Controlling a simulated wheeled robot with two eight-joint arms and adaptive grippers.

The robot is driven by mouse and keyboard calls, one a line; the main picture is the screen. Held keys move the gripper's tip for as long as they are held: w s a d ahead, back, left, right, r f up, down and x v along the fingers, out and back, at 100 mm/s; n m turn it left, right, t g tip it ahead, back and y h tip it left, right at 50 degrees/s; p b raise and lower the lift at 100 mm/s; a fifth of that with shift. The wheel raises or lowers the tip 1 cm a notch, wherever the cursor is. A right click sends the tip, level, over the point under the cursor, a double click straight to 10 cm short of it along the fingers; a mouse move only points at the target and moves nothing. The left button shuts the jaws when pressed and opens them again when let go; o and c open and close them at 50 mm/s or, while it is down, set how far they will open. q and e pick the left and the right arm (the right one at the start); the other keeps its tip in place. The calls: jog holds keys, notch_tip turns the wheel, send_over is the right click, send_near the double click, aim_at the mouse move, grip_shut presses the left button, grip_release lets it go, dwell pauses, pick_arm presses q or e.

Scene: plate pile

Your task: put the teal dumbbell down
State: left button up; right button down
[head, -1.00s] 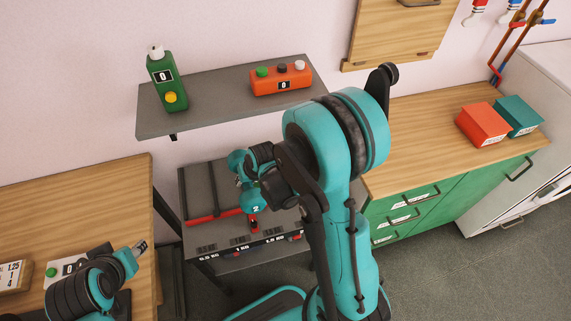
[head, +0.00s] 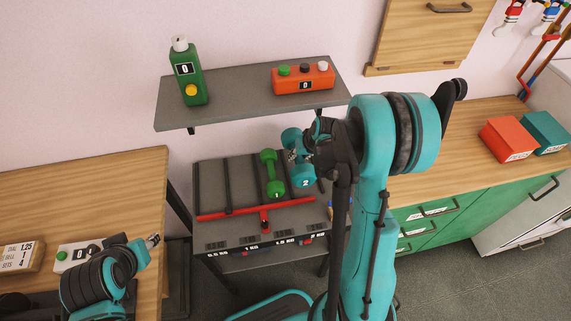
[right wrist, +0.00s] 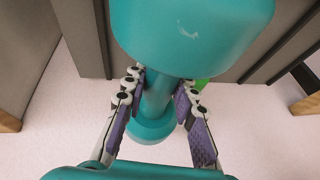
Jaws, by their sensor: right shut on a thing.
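The teal dumbbell (head: 304,177), marked 2, is in my right gripper (head: 302,154), over the right part of the grey rack (head: 212,178). In the right wrist view, the two fingers (right wrist: 162,84) close on the handle of the teal dumbbell (right wrist: 190,28). I cannot tell whether it touches the rack. A green dumbbell (head: 272,174), marked 1, lies on the rack just left of it, between dark dividers. My left gripper (head: 153,241) is over the left table, small; its jaw state is unclear.
A grey shelf (head: 235,92) above the rack holds a green bottle-like device (head: 187,75) and an orange box with buttons (head: 303,78). A wooden table (head: 90,190) stands left. A green-fronted counter (head: 440,160) stands right. My right arm hides the rack's right end.

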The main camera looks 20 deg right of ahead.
jog(key=shift+w+d+f+b, duration=0.1)
jog(key=shift+d+f+b, duration=0.35)
jog(key=shift+f, duration=0.7)
jog(key=shift+w+d+f+b, duration=0.15)
jog(key=shift+f+b, duration=0.45)
jog(key=shift+f, duration=0.6)
jog(key=shift+s+d+f+b, duration=0.1)
jog(key=shift+d+f+b, duration=0.35)
jog(key=shift+f, duration=0.7)
jog(key=shift+a, duration=0.1)
jog(key=c, duration=1.6)
grip_release()
jog(key=shift+f, duration=0.1)
jog(key=o, duration=0.4)
